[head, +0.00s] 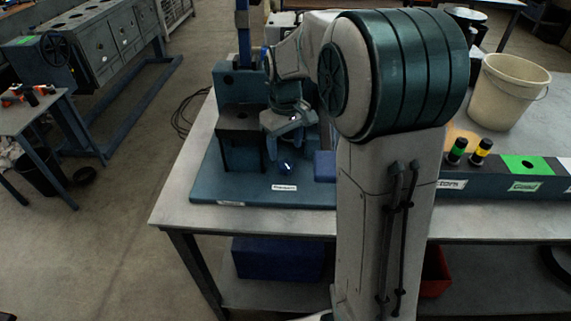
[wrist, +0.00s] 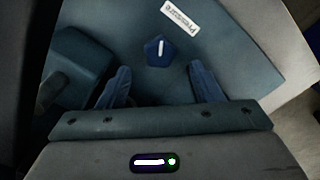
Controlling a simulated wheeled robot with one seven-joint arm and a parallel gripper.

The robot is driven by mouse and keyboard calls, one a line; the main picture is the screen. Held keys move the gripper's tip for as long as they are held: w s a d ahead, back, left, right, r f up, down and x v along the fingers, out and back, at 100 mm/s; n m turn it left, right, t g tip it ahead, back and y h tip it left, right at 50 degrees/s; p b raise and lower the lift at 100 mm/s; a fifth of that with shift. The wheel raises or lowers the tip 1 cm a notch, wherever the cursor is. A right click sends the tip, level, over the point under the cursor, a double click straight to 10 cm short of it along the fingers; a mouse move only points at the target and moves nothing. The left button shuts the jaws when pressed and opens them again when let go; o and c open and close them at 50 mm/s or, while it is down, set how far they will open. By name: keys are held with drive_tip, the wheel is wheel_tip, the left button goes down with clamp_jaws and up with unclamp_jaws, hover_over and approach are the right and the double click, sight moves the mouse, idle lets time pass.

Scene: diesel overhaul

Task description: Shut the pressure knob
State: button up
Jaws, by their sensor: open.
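The pressure knob (head: 285,168) is a small dark blue knob with a white line mark, on the blue-green base plate of the test stand (head: 240,122). In the wrist view the knob (wrist: 158,50) sits beyond and between my fingertips, its white line running nearly up and down the picture. A white label reading "Pressure" (wrist: 181,17) lies beside it; the label also shows in the head view (head: 284,188). My gripper (head: 283,155) is open and empty, fingers pointing down above the plate. In the wrist view my gripper's fingers (wrist: 160,84) are spread apart, and no contact with the knob shows.
A blue block (wrist: 80,68) stands left of my fingers in the wrist view. The stand's upright column rises behind my gripper. To the right on the bench (head: 180,203) are a rack (head: 500,180) with green and yellow-banded parts and a cream bucket (head: 508,90).

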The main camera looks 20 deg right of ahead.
sight(286, 164)
wheel_tip(286, 164, down, 7)
drive_tip(key=shift+f, duration=0.1)
idle(0.3)
